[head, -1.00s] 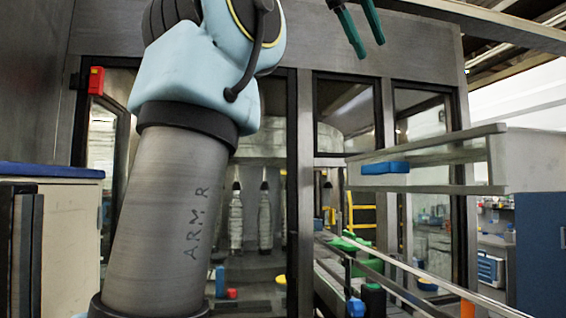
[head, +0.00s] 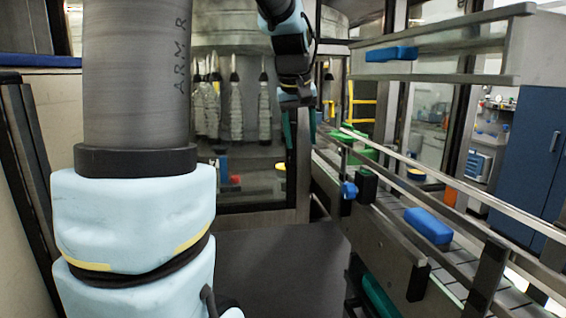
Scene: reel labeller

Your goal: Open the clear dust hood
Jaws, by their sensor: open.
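The clear dust hood (head: 478,42) is at the upper right, a see-through box with grey bars along its edges, above the conveyor. It looks level and closed, though its hinge side is not clear. A blue handle (head: 391,53) sits on its left part. My gripper (head: 300,138) is left of and lower than the handle in the picture, with its green fingers pointing down. The fingers are apart with nothing between them. The gripper does not touch the hood.
A conveyor with metal rails (head: 440,175) runs along the right, with a blue block (head: 428,226) on its belt. A blue knob (head: 349,190) stands out at its near side. A glass-fronted cabinet with hanging grey sleeves (head: 236,108) is behind. A blue cabinet (head: 535,150) stands at right.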

